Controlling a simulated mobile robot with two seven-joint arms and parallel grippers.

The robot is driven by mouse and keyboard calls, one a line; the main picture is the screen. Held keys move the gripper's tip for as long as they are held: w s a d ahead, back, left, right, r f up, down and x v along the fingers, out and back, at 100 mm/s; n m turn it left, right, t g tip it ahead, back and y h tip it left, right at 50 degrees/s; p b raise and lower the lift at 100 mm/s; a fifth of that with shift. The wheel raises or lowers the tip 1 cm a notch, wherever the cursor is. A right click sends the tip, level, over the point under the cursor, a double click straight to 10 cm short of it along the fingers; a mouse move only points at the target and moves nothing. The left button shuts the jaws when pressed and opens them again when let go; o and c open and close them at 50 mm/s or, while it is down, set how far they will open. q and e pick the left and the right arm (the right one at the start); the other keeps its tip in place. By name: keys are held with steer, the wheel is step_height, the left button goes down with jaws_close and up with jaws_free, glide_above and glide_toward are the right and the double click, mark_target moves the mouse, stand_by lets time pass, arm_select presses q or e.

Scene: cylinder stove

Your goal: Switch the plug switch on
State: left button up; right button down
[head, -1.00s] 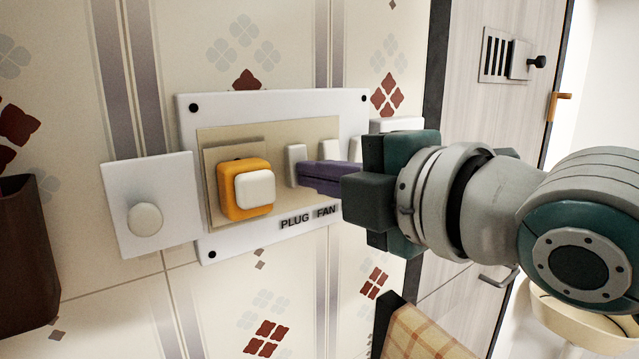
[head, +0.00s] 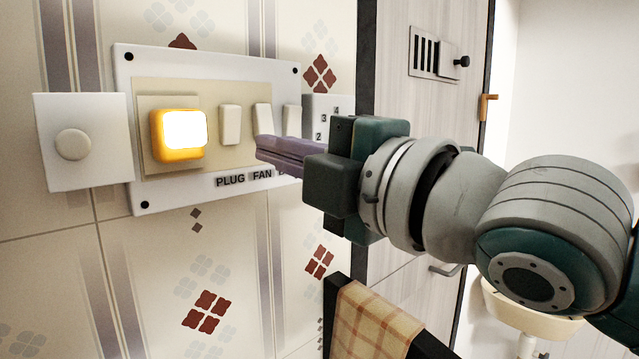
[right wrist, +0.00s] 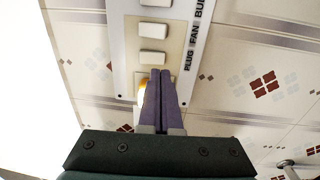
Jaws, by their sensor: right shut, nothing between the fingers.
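The plug switch (head: 230,124) is the white rocker above the PLUG label (head: 230,181) on the wall panel (head: 190,197). It also shows in the right wrist view (right wrist: 152,57), just beyond my fingertips. The orange-framed indicator (head: 179,133) to its left glows bright white. My right gripper (head: 258,147) is shut and empty, its purple fingers pointing at the panel just right of the plug switch and below the fan switch (head: 263,118). I cannot tell whether the fingertips touch the panel. My left gripper is not in view.
A third rocker (head: 292,119) stands right of the fan switch, beside a numbered plate (head: 326,110). A white plate with a round knob (head: 73,145) is on the left. A checked towel (head: 372,328) hangs on a dark rail below my right arm. A door (head: 405,190) stands behind.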

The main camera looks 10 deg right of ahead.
steer(key=b+v, duration=0.3)
steer(key=v, duration=0.5)
steer(key=shift+s+d, duration=0.15)
steer(key=shift+s, duration=0.1)
steer(key=shift+f, duration=0.15)
